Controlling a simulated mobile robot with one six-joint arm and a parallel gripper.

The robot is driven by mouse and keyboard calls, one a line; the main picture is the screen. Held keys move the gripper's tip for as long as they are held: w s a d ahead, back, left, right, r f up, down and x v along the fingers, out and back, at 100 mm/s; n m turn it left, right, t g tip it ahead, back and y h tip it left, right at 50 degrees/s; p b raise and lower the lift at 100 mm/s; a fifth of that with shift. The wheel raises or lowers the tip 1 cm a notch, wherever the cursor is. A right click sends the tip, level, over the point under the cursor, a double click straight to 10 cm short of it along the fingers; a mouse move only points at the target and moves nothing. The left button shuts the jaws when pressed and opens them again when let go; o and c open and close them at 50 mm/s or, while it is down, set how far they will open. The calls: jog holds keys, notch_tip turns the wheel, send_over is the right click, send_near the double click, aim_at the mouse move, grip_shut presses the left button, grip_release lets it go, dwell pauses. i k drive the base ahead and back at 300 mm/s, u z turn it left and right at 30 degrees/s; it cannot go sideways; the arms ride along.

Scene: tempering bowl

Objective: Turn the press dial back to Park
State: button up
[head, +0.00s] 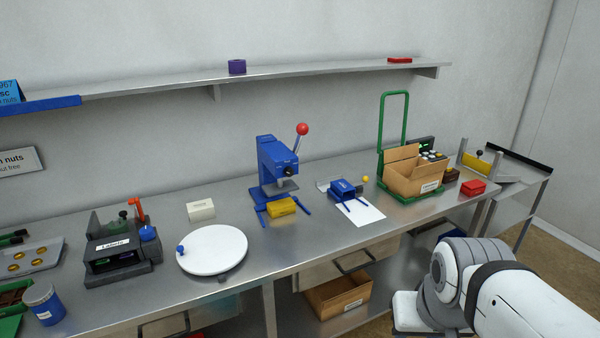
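The blue press (268,160) stands near the middle of the steel bench, against the wall side. A lever with a red ball (302,129) rises from its upper right. A small dark round part (280,172) on the side of its head may be the dial; its setting is too small to read. A yellow block (281,207) lies between two blue prongs at the press's foot. My white and grey arm fills the lower right, well apart from the press. My gripper is not in view.
A white turntable (212,264) is front left of the press, beside the label machine (120,248). A blue device (343,189) and a white sheet (362,218) lie to its right. Farther right is a cardboard box (415,176) under a green handle (394,94).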

aim_at(288, 171)
jog(key=u, duration=0.05)
jog(key=i, duration=0.95)
